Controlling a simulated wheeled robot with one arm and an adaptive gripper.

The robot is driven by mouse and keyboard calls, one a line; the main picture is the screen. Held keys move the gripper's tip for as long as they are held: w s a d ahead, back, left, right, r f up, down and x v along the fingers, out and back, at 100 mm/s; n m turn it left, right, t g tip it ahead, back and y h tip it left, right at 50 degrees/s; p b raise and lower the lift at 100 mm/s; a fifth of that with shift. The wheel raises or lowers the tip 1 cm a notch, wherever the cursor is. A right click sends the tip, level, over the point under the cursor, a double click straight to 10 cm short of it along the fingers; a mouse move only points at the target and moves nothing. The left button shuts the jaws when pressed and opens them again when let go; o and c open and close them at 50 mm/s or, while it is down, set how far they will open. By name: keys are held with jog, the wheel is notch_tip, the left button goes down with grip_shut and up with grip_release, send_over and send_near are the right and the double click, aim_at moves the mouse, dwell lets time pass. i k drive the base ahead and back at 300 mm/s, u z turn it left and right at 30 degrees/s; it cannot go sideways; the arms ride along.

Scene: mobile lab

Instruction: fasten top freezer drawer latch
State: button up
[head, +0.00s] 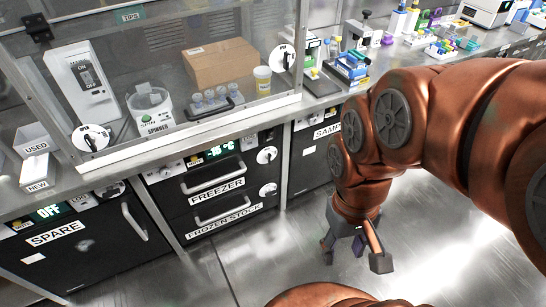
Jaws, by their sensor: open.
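The black freezer (215,179) stands under the bench in the head view, with a top drawer marked FREEZER (217,191) and a lower drawer marked FROZEN STOCK (226,220). The top drawer latch (266,155) is a round white knob at the drawer's upper right; its exact setting is too small to read. A second white latch (268,189) sits below it by the lower drawer. Both drawers look flush with the front. My gripper (354,260) is open and empty, pointing down over the floor, to the right of the freezer and apart from it.
A black SPARE unit (70,240) is left of the freezer, and a SAMPLE unit (312,158) is to its right. A glass-fronted hood (190,130) stands above. The bench (318,85) carries racks and tubes. Metal floor (300,235) before the freezer is clear.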

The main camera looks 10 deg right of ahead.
aim_at(268, 157)
jog(key=z, duration=0.05)
jog(key=k, duration=0.5)
jog(key=u, duration=1.5)
jog(key=i, duration=1.25)
jog(key=z, duration=1.4)
